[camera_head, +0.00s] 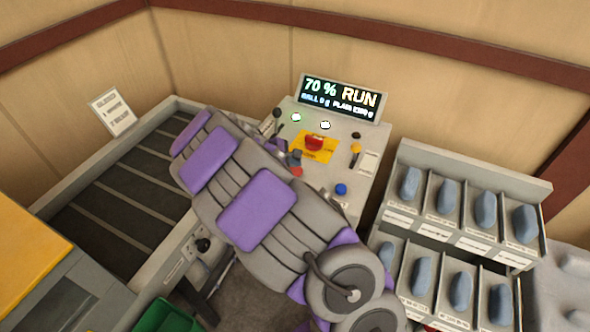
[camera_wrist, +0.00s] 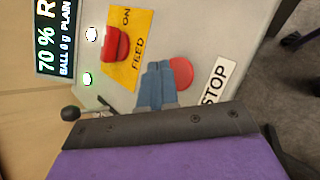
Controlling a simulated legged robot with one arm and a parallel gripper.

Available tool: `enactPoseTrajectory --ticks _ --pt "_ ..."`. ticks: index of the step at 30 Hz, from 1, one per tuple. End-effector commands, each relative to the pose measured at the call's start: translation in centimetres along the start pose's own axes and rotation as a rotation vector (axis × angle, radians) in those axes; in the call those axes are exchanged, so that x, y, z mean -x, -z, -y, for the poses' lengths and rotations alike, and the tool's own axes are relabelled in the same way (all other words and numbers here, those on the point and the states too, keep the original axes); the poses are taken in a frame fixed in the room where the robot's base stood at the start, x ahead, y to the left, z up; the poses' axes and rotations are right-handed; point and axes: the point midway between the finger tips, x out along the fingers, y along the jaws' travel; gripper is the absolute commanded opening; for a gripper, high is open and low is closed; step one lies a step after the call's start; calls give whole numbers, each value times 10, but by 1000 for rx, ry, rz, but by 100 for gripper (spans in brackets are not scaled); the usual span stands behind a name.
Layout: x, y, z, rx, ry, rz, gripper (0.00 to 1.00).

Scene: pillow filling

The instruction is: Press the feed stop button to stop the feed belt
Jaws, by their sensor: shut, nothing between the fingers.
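The feed stop button (camera_wrist: 182,73) is a flat red disc beside the white STOP label (camera_wrist: 216,82) in the wrist view. In the head view its red edge (camera_head: 297,172) shows just past my arm. My gripper (camera_wrist: 158,84) has blue-grey fingers, shut and empty, right next to the red button. I cannot tell whether the fingertips touch it. The red feed switch (camera_wrist: 115,43) sits on a yellow plate marked FEED and ON. The feed belt (camera_head: 120,185) is dark with light slats, at the left.
A blue button (camera_head: 341,189) and a yellow-knobbed lever (camera_head: 355,149) are on the same panel. A rack (camera_head: 470,170) with several blue-grey pieces stands at the right. A yellow-topped unit (camera_head: 30,250) and a green bin (camera_head: 165,316) are at the lower left.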

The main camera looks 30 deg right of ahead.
Motion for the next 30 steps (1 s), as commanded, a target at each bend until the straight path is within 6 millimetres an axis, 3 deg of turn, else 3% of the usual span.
enactPoseTrajectory --ticks 30 --pt "-5 2 4 0 0 1 0"
